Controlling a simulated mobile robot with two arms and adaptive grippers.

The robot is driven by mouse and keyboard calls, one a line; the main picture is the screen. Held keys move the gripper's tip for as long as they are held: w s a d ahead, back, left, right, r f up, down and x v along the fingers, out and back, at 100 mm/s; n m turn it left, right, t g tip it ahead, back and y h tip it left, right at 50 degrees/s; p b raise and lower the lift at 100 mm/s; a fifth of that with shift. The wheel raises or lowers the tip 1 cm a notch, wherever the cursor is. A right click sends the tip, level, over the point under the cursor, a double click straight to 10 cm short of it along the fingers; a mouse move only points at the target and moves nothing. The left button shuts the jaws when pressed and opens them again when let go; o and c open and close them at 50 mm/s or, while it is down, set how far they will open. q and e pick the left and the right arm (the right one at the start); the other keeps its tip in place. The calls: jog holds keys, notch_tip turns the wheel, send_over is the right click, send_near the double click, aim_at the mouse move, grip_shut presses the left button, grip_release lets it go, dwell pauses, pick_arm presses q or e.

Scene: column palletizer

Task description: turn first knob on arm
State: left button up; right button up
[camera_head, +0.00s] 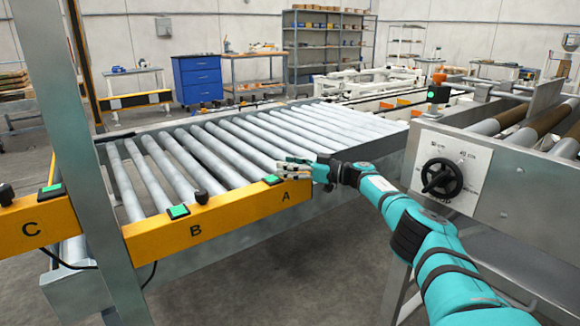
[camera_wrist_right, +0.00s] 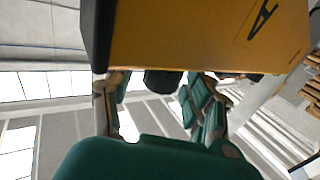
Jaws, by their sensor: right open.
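The yellow arm (camera_head: 235,217) carries the letters A, B and C, with green buttons and black knobs along its top edge. My right gripper (camera_head: 297,168) is at the A end, just behind the top edge beside the green button (camera_head: 273,180). In the right wrist view, its open fingers (camera_wrist_right: 155,88) stand on either side of a black knob (camera_wrist_right: 162,82) at the edge of the yellow panel (camera_wrist_right: 200,35). I cannot tell whether they touch it. In the head view this knob is hidden by the gripper. The B knob (camera_head: 201,196) shows clear. My left gripper is out of view.
A roller conveyor (camera_head: 210,155) lies behind the yellow arm. At right, a metal machine has a black round dial (camera_head: 441,178) on a white plate. A grey post (camera_head: 75,120) stands at left. Open floor (camera_head: 270,280) lies in front.

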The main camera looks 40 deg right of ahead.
notch_tip(320, 180, up, 10)
jog(key=shift+f, duration=0.1)
dwell(0.4)
